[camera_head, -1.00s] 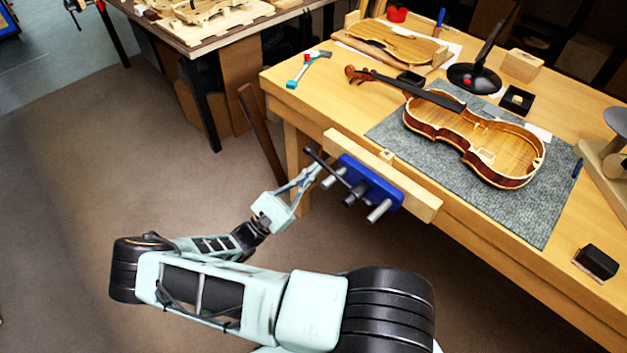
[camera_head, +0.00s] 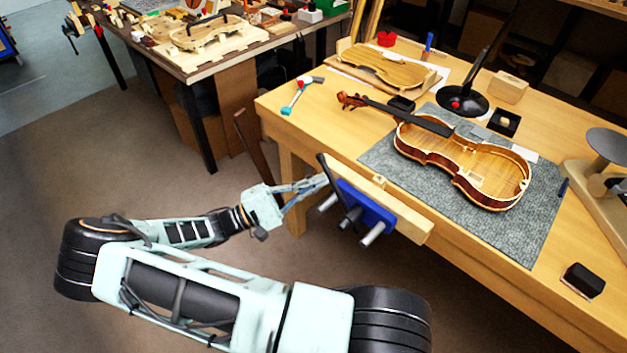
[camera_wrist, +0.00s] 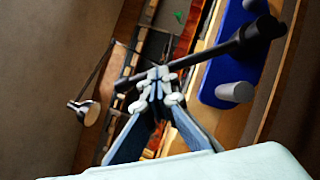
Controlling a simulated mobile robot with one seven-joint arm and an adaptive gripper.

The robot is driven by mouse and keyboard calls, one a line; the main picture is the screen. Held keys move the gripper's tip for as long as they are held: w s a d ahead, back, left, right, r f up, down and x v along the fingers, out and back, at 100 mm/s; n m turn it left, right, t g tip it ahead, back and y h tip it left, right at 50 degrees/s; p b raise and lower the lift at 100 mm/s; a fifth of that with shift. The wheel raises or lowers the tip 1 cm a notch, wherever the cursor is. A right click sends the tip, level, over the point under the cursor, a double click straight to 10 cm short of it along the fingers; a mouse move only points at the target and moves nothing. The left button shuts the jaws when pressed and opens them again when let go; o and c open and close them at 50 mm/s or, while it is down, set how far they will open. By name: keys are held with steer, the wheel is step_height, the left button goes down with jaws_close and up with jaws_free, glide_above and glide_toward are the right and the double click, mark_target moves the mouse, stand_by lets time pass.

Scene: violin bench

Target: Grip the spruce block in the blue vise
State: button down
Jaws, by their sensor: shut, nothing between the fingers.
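The blue vise (camera_head: 366,204) is on the bench's front edge, with a wooden jaw (camera_head: 408,218) and grey rods. A small pale block, probably the spruce block (camera_head: 379,182), shows at the top between the jaw and the bench edge. I cannot tell how tightly it sits. The vise's black handle (camera_head: 323,167) slants up at the vise's left. My gripper (camera_head: 325,180) is shut and empty, close beside the handle. In the wrist view my fingertips (camera_wrist: 155,88) are together by the dark handle bar (camera_wrist: 215,56), with the blue vise body (camera_wrist: 240,50) to the right. Contact is unclear.
An open violin body (camera_head: 470,160) lies on a grey mat (camera_head: 535,225) on the bench. A second table (camera_head: 215,65) is at the back left. Floor is clear at the left.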

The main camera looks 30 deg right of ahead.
steer(key=shift+s+d+r+m, duration=0.1)
steer(key=shift+s+r+m, duration=0.15)
steer(key=shift+m, duration=0.15)
steer(key=shift+f, duration=0.1)
